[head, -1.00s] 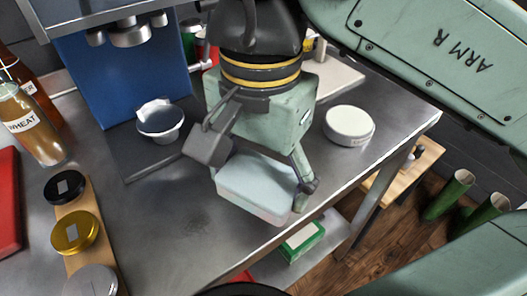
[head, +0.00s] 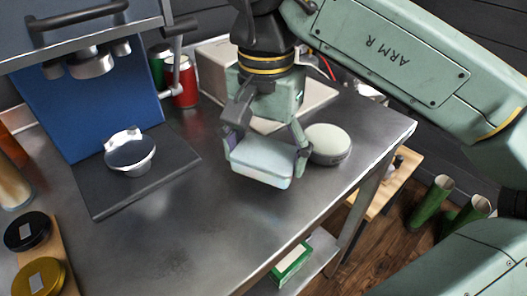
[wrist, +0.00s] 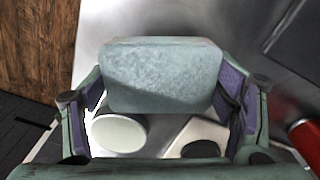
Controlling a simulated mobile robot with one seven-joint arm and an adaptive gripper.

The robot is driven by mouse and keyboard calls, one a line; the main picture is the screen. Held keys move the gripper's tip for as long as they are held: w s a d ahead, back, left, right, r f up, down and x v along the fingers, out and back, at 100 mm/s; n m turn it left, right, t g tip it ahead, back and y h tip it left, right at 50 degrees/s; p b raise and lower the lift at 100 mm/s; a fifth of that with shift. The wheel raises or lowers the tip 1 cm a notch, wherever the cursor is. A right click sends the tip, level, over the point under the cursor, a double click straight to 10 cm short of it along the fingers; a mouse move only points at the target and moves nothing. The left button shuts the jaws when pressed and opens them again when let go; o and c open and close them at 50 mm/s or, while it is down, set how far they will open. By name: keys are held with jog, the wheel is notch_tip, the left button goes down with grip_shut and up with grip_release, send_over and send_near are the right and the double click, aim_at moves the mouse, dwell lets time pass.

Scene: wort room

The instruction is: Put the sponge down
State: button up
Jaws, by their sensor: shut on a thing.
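The sponge (head: 262,161) is a pale blue-grey block with rounded edges. My gripper (head: 266,150) is shut on it, one finger at each end, over the steel table near its right part. The wrist view also shows the sponge (wrist: 162,75) between the two purple-padded fingers of my gripper (wrist: 163,98). The head view does not make clear whether its underside touches the table.
A round whitish lidded tin (head: 328,144) stands just right of the sponge. Red can (head: 182,82) is behind. The table's front middle (head: 190,230) is clear.

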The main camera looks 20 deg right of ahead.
aim_at(265, 163)
jog(key=shift+w+d+f, duration=0.1)
jog(key=shift+w+d, duration=0.2)
jog(key=shift+w, duration=0.55)
jog(key=shift+f+p, duration=0.45)
jog(key=shift+f, duration=1.35)
jog(key=shift+f, duration=0.15)
jog(key=o, duration=1.2)
notch_tip(265, 163, up, 12)
jog(key=p, duration=0.8)
jog(key=shift+r, duration=0.25)
jog(key=shift+f, duration=0.1)
